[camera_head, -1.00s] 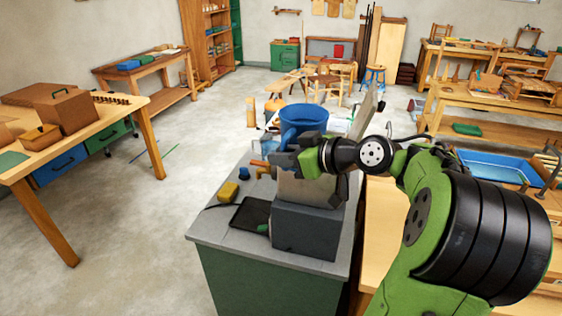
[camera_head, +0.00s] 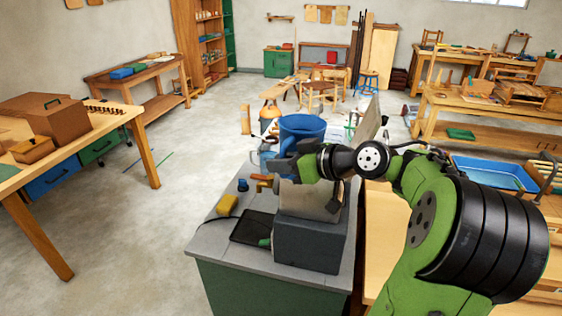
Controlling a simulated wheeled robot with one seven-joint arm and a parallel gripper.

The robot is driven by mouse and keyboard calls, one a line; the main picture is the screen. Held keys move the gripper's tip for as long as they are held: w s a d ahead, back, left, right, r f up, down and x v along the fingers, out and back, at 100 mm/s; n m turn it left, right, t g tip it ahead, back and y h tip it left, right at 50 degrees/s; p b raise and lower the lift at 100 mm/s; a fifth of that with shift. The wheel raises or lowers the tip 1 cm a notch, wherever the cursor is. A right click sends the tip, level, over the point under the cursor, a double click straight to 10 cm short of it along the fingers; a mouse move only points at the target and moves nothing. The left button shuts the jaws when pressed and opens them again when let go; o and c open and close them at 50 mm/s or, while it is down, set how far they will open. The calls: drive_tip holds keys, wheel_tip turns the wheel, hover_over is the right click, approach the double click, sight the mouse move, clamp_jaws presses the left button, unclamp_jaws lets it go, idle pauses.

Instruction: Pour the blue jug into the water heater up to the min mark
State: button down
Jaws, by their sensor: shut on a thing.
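The blue jug (camera_head: 303,128) is held in the air above the far part of the grey-topped bench, tilted slightly. My gripper (camera_head: 287,165) is at the jug's near left side and shut on it; the fingers are partly hidden. Below stands a grey box-shaped appliance (camera_head: 310,243) with a lighter sloped upper part (camera_head: 308,200). I cannot tell whether this is the water heater. No min mark and no water level can be made out.
The bench top (camera_head: 208,238) also carries a yellow item (camera_head: 227,204), a small blue item (camera_head: 242,185) and a dark tray (camera_head: 251,228). A wooden table (camera_head: 100,125) stands at the left. Open floor (camera_head: 140,230) lies between table and bench.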

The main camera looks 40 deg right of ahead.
sight(288, 140)
drive_tip(key=shift+w+d+r+m+g+y+p, duration=0.15)
drive_tip(key=shift+w+d+r+m+p, duration=0.2)
drive_tip(key=shift+p, duration=0.6)
drive_tip(key=shift+w+d+r+m+g+y+p, duration=0.15)
drive_tip(key=shift+d+r+m+p, duration=0.25)
drive_tip(key=shift+p, duration=0.55)
drive_tip(key=shift+r+m+y+p, duration=0.4)
drive_tip(key=shift+r+p, duration=0.3)
drive_tip(key=shift+p, duration=1.2)
drive_tip(key=shift+r+m+p, duration=0.25)
drive_tip(key=shift+r+p, duration=0.25)
drive_tip(key=shift+r, duration=0.1)
drive_tip(key=shift+d+r+y, duration=0.1)
drive_tip(key=shift+r+y, duration=0.05)
drive_tip(key=shift+y, duration=0.15)
drive_tip(key=shift+r+m+g, duration=0.3)
drive_tip(key=shift+r, duration=0.15)
